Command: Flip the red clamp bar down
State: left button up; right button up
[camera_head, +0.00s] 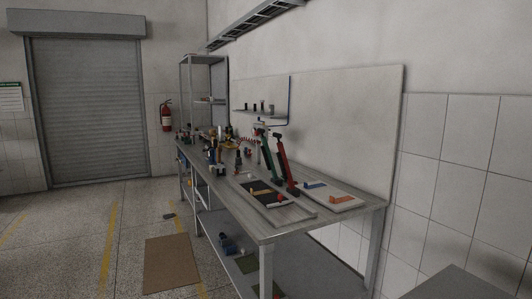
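The red clamp bar (284,168) stands raised on the workbench (231,203), tilted with its top leaning left. A dark green bar (265,157) stands raised beside it on the left, tilted the same way. Their lower ends meet a board with a dark panel (262,194), which carries an orange piece and a small red knob. To the right lies a pale board (332,202) with a blue piece and an orange piece. Neither of my grippers is in view.
Tools and small items (217,150) crowd the bench's far end, near a metal rack (198,72). A fire extinguisher (167,116) hangs on the wall. A brown mat (171,263) lies on the floor. The floor left of the bench is mostly clear.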

aim_at(282, 156)
jog(key=i+z, duration=0.1)
jog(key=i, duration=0.2)
jog(key=i+j, duration=0.8)
jog(key=i+l+u, duration=0.1)
jog(key=i, duration=0.35)
jog(key=i+l, duration=0.35)
jog(key=i, duration=0.15)
jog(key=i+l+u, duration=0.15)
jog(key=i, duration=0.3)
jog(key=i+l, duration=0.15)
jog(key=l, duration=0.15)
